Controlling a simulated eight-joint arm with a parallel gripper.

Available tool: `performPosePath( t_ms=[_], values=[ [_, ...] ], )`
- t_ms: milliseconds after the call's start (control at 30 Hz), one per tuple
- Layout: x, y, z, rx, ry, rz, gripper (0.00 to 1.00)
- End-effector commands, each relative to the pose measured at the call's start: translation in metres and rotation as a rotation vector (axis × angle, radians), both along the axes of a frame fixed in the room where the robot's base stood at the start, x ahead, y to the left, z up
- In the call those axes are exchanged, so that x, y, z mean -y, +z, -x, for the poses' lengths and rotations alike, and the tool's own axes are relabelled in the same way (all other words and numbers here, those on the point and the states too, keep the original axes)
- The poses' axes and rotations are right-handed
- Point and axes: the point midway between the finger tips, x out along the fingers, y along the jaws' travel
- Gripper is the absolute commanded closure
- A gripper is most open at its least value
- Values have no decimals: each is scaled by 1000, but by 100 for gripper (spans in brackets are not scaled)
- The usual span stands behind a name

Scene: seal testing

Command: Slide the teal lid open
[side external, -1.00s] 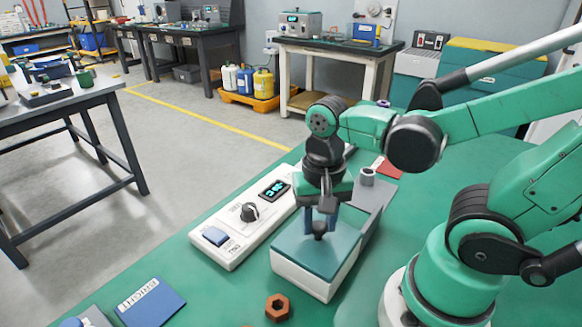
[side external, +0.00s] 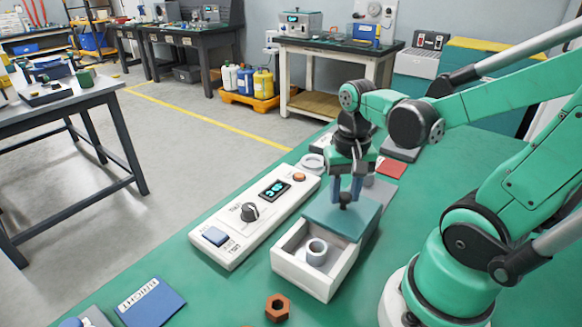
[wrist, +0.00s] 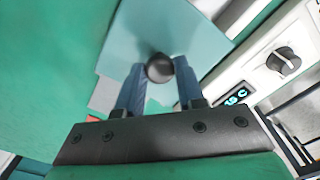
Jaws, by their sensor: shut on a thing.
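The teal lid (side external: 343,215) sits slid back on the white box (side external: 318,282), covering its far part. The near part of the box is open. A light grey ring (side external: 316,252) lies inside the open part. My gripper (side external: 346,198) is shut on the dark knob of the lid. In the wrist view the knob (wrist: 160,68) is between my blue fingers, with the teal lid (wrist: 165,30) around it. My gripper hides part of the lid's far side.
A white control unit (side external: 250,215) with a dial and display stands left of the box. A brown hex nut (side external: 278,307) and a blue booklet (side external: 150,301) lie in front. A red card (side external: 391,168) and a white ring (side external: 312,162) lie behind.

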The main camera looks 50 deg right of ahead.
Motion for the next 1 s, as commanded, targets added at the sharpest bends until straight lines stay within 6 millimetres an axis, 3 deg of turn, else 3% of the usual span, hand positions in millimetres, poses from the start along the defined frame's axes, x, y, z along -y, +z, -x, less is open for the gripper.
performPosePath(
  t_ms=[133,433,467,533,567,1000],
  values=[
    [11,0,-1,10,0,3,100],
    [11,0,-1,9,3,2,100],
    [11,0,-1,9,3,2,59],
    [11,0,-1,8,3,2,39],
    [11,0,-1,8,3,2,35],
    [11,7,-1,5,2,1,35]
  ],
)
